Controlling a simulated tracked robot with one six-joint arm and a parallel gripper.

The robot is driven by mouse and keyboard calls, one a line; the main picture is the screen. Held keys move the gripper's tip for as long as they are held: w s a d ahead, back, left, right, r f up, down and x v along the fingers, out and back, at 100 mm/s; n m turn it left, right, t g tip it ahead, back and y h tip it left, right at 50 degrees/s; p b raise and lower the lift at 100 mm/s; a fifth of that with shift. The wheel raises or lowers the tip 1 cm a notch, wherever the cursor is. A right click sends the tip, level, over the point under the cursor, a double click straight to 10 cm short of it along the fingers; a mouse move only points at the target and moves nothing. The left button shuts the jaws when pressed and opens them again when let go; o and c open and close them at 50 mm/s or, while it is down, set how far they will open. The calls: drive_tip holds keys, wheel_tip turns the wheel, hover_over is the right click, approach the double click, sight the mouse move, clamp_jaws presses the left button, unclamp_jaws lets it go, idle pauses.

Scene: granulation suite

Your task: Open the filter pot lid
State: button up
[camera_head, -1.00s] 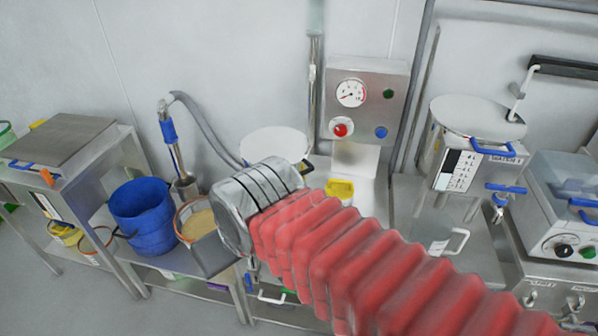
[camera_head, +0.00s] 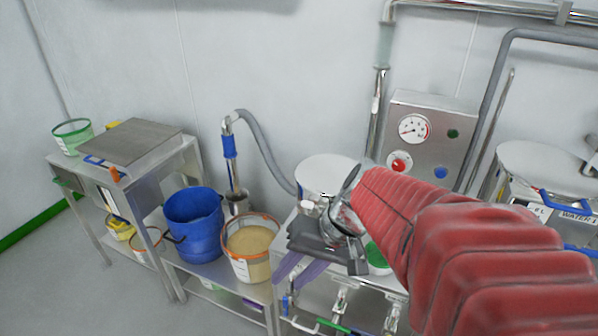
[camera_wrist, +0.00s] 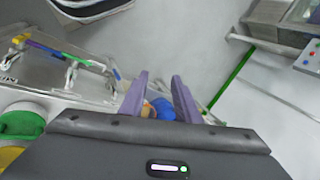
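I cannot tell for sure which vessel is the filter pot. A pot with a pale round lid (camera_head: 325,172) stands against the wall behind my gripper; the lid looks closed and its right part is hidden by my arm. A small steel pot (camera_head: 236,203) holding a blue-gripped wand stands left of it. My gripper (camera_head: 287,287) hangs over the bench front, purple fingers pointing down and left. In the wrist view, the fingers (camera_wrist: 158,78) are apart and appear empty. A blue item (camera_wrist: 161,109) and an orange item show beyond them, partly hidden.
A blue bucket (camera_head: 194,225) and an orange-rimmed tub of tan powder (camera_head: 250,247) stand left of my gripper. A gauge panel (camera_head: 425,135) is on the right. A green-topped item (camera_head: 378,257) sits close beside my wrist. Open floor lies at lower left.

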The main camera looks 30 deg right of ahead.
drive_tip(key=d+f+m+t, duration=0.1)
drive_tip(key=d+m+t, duration=0.9)
drive_tip(key=d, duration=1.9)
drive_tip(key=shift+w+d+f+m+t+h, duration=0.15)
drive_tip(key=shift+w+d+m+t+h, duration=0.2)
drive_tip(key=shift+t, duration=0.85)
drive_tip(key=x, duration=1.3)
drive_tip(key=shift+w+a+f, duration=0.1)
drive_tip(key=shift+w, duration=0.3)
drive_tip(key=shift+c, duration=0.2)
clamp_jaws()
